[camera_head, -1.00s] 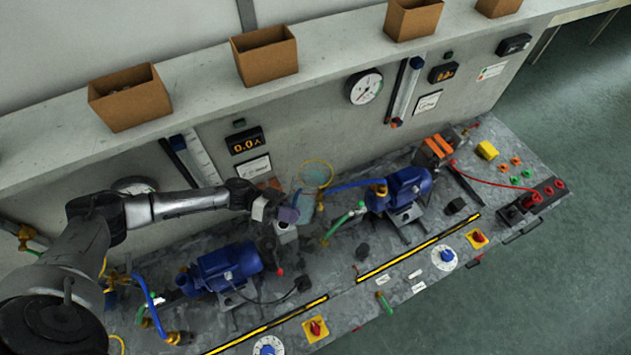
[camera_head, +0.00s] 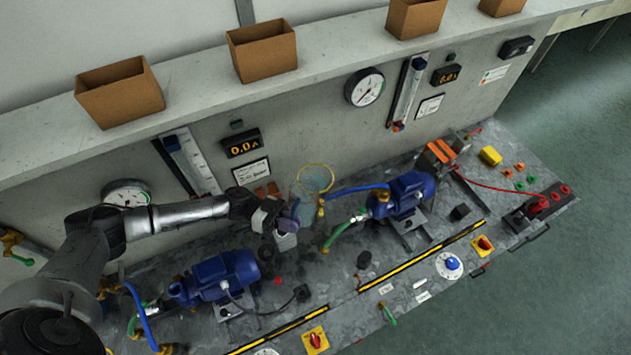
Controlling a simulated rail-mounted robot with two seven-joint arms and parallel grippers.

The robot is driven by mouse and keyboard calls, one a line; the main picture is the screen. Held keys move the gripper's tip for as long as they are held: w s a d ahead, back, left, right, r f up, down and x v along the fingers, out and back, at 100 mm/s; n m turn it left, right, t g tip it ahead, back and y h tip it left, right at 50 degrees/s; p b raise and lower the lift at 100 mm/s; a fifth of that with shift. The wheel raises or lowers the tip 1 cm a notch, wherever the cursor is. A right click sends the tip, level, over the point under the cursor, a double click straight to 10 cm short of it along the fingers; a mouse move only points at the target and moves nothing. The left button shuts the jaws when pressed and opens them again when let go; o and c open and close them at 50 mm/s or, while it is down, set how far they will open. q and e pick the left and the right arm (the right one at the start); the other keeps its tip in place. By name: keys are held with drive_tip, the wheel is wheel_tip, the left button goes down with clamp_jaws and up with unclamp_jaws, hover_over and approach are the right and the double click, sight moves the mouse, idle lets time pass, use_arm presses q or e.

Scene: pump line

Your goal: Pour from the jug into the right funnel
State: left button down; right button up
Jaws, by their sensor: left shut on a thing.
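The right funnel (camera_head: 316,180) is a clear cone with a yellow rim, upright in front of the back panel, left of the right pump. My left gripper (camera_head: 277,222) is just left of the funnel and is shut on a small, partly hidden thing. A bluish, see-through patch (camera_head: 294,210) at its fingers looks like part of the jug, between gripper and funnel. Its tilt and contents cannot be made out. I cannot tell whether it touches the funnel rim. No stream of liquid shows. My right gripper is not in view.
A blue pump (camera_head: 222,272) stands below my left forearm, another blue pump (camera_head: 404,194) right of the funnel. A blue hose (camera_head: 352,190) runs beside the funnel. Cardboard boxes (camera_head: 262,52) stand on the ledge. The bench front has knobs and a yellow-black strip (camera_head: 420,258).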

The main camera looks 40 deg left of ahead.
use_arm(q)
drive_tip(key=shift+r+p, duration=2.05)
drive_tip(key=shift+r, duration=0.45)
drive_tip(key=shift+r+p, duration=1.65)
drive_tip(key=shift+r, duration=0.15)
drive_tip(key=shift+f+m+b, duration=0.2)
drive_tip(key=shift+m+b, duration=0.3)
drive_tip(key=shift+m, duration=1.1)
drive_tip(key=shift+r, duration=0.15)
